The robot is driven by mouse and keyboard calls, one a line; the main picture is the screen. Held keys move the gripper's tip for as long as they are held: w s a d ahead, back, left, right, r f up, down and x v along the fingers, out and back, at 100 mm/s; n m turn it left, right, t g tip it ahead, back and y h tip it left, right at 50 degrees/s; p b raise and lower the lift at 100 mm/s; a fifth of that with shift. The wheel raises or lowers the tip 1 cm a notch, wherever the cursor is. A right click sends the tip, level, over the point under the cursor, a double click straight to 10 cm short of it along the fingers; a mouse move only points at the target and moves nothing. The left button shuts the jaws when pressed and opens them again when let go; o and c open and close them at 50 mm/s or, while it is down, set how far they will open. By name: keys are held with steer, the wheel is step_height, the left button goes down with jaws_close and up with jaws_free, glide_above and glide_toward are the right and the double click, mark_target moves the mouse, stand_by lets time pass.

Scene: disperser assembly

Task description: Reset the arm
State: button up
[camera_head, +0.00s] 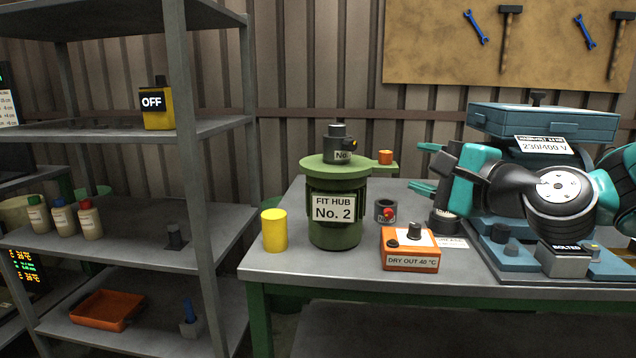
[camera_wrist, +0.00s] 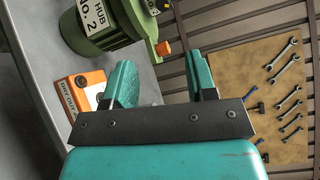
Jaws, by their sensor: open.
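My gripper (camera_head: 424,168) is at the right over the workbench, its teal fingers pointing left. In the wrist view my gripper (camera_wrist: 160,82) shows two fingers spread apart with nothing between them. The green "FIT HUB No. 2" canister (camera_head: 335,215) stands on the bench to the left of the fingers, apart from them. A dark grey cylinder part (camera_head: 337,146) sits on its green top plate. The canister also shows at the upper left of the wrist view (camera_wrist: 92,28).
An orange "DRY OUT" box (camera_head: 410,257), a yellow cylinder (camera_head: 274,230) and a dark ring with a red knob (camera_head: 385,211) are on the bench. A blue machine (camera_head: 545,122) stands behind my arm. A shelf (camera_head: 215,125) stands left. A tool board (camera_head: 440,45) hangs behind.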

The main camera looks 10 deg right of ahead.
steer(key=s+a+f+n+g+y, duration=0.1)
steer(key=s+a+f+n+g, duration=0.35)
steer(key=a+n, duration=0.2)
steer(key=s+a+f+n+g+y, duration=0.1)
steer(key=s+a+f+n+g, duration=0.2)
steer(key=s+a+n+g, duration=0.3)
steer(key=s+f+n+g+h, duration=0.4)
steer(key=s+f+n+g, duration=0.1)
steer(key=s+n, duration=0.55)
step_height(320, 180, up, 15)
steer(key=s+d+p, duration=0.1)
steer(key=p, duration=1.4)
steer(key=shift+s+d+g+h, duration=0.25)
steer(key=shift+g+h, duration=0.15)
steer(key=shift+g, duration=0.05)
